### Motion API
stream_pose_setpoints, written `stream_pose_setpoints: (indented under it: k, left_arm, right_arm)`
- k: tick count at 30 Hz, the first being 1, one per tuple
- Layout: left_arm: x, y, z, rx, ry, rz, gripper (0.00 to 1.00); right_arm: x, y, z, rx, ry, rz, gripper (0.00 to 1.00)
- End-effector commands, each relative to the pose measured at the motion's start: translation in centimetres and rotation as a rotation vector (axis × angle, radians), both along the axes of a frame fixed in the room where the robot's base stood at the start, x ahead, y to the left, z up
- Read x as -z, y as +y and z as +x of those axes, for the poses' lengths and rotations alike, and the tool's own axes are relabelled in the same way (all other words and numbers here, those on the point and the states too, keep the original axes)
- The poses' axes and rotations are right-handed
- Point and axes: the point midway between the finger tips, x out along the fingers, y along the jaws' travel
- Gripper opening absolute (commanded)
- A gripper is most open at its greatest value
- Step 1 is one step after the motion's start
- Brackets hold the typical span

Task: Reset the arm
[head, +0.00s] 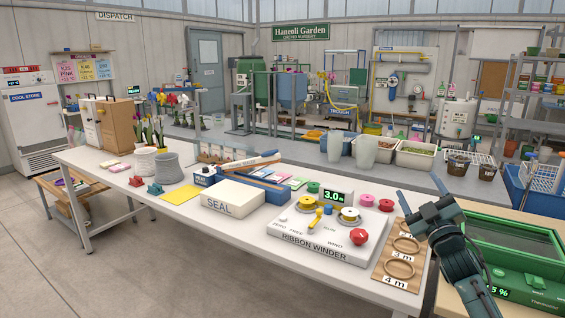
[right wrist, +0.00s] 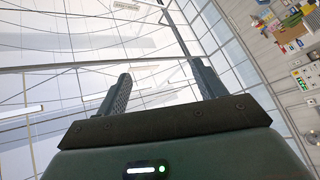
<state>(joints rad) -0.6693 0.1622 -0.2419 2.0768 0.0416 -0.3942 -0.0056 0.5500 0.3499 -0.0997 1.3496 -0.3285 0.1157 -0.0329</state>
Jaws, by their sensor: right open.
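My right arm comes in from the lower right in the head view, and its gripper (head: 430,213) is raised over the right end of the white table (head: 300,262). In the right wrist view the two fingers of my right gripper (right wrist: 163,90) are wide apart with nothing between them. That view looks up at the glazed roof (right wrist: 90,50). My left gripper is in neither view.
The ribbon winder (head: 315,243) and the wooden board (head: 395,265) with rings lie left of my right gripper. A green machine (head: 515,262) stands close on its right. A SEAL box (head: 226,198) and grey pots (head: 166,166) stand further left. The floor at lower left is clear.

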Motion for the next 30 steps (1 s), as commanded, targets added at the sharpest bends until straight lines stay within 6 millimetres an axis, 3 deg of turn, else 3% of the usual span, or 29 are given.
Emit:
stream_pose_setpoints:
  k: [3,9,17,20,23,27,30]
  left_arm:
    - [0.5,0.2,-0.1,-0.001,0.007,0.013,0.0]
    - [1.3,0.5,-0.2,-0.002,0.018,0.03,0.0]
    - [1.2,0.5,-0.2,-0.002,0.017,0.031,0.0]
    - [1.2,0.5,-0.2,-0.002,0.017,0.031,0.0]
    - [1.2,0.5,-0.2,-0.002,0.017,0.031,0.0]
    - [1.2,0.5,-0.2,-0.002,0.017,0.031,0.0]
    - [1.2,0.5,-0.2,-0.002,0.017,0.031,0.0]
  right_arm:
    - [3.0,-2.3,1.0,0.068,0.169,0.178,0.7]
    - [8.3,-3.8,1.4,0.133,0.438,0.413,0.7]
    - [18.1,1.3,-4.2,0.076,0.589,0.417,0.7]
    - [22.1,3.7,-7.7,0.046,0.655,0.422,0.7]
    - [26.4,6.6,-12.3,0.011,0.733,0.435,0.7]
    - [31.4,10.9,-20.7,-0.04,0.856,0.478,0.7]
    - [33.5,13.4,-26.7,-0.067,0.936,0.519,0.7]
